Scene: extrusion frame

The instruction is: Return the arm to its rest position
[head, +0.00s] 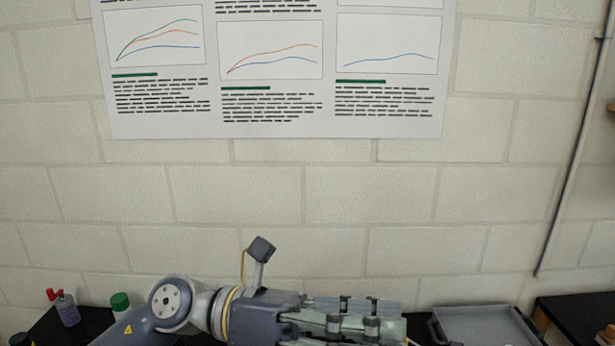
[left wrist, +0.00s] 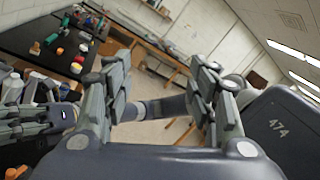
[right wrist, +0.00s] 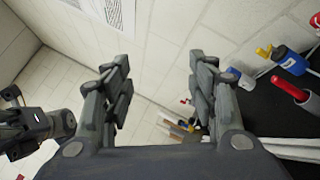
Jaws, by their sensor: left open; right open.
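My left arm comes in from the left along the bottom of the head view, and its gripper (head: 400,320) points right in front of the wall. In the left wrist view the left gripper (left wrist: 158,82) has its fingers wide apart with nothing between them. In the right wrist view the right gripper (right wrist: 158,72) is also open and empty, with wall and floor beyond it. I cannot make out the right gripper for certain in the head view. Parts of my arms show at the left of both wrist views. No extrusion frame can be made out.
A red-topped bottle (head: 66,308) and a green-capped container (head: 120,302) stand at the bottom left. A grey tray (head: 485,322) sits at the bottom right. Several colored items lie on a black bench (left wrist: 48,42). A blue container (right wrist: 290,62) and red-handled tool (right wrist: 290,88) are near the right gripper.

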